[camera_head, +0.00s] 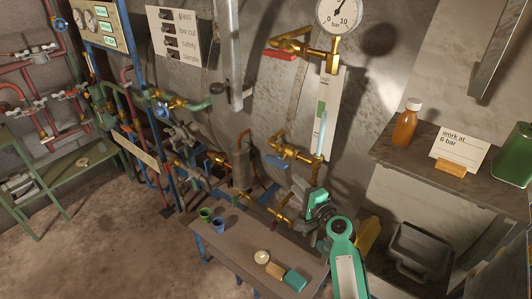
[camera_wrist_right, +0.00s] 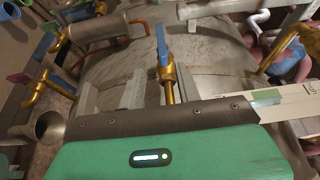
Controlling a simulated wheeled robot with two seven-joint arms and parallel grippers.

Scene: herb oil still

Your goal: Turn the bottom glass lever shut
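The bottom glass lever (camera_head: 275,162) is a blue handle on a brass valve (camera_head: 300,154) at the foot of the gauge glass (camera_head: 323,132). In the head view it points left from the valve. In the right wrist view a blue lever (camera_wrist_right: 161,45) stands up on a brass fitting (camera_wrist_right: 169,78), beyond the gripper body. My right gripper (camera_head: 299,190) is just below and right of the lever, apart from it. My left gripper is not in view.
A red lever (camera_head: 280,55) sits on the upper brass valve below the pressure gauge (camera_head: 339,14). A low bench (camera_head: 235,247) with small cups stands below. A shelf (camera_head: 400,157) with an amber bottle (camera_head: 405,122) is at right. Pipes crowd the left; floor is open at lower left.

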